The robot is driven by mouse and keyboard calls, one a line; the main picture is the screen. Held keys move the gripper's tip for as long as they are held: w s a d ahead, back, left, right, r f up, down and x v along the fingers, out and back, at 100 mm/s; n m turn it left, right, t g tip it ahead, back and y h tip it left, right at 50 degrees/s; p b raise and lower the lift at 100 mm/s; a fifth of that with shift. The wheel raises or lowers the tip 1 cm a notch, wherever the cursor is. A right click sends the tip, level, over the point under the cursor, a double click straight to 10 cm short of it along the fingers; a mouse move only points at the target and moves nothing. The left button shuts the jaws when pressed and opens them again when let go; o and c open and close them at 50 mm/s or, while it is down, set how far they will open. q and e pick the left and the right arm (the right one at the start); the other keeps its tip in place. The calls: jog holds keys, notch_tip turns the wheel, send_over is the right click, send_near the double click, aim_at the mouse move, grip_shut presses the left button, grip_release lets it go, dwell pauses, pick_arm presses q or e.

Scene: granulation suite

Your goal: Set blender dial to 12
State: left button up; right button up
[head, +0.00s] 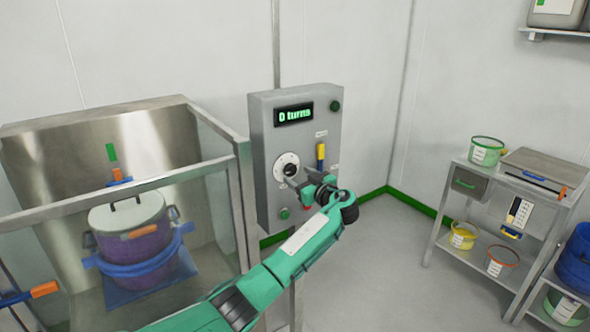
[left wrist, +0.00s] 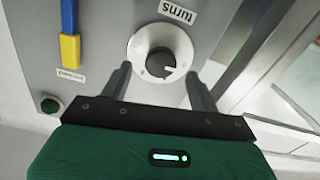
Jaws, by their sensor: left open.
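The blender dial is a black knob on a round white plate on the grey control panel (head: 265,190). The dial (head: 287,166) is partly beside my gripper in the head view. The display (head: 294,114) above it reads "0 turns". My left gripper (head: 302,182) is open in front of the panel. In the left wrist view, the dial (left wrist: 160,52) appears ahead of and between the two fingertips (left wrist: 160,80), with nothing held. The knob's white mark points toward the lower right there. Whether the fingertips touch the dial plate is unclear. My right gripper is not in view.
A yellow-and-blue lever (head: 320,152) is beside the dial, with a green button (head: 285,213) below. A clear-walled enclosure at left holds a lidded drum (head: 130,222). A steel shelf with tubs (head: 487,150) stands at right. The floor between is clear.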

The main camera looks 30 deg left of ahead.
aim_at(292, 172)
pick_arm(q)
jog(key=shift+x, duration=1.2)
jog(key=shift+w+a+p, duration=0.1)
jog(key=shift+a+p, duration=0.2)
jog(key=shift+a, duration=0.15)
jog(key=c, duration=1)
jog(key=shift+o, duration=0.2)
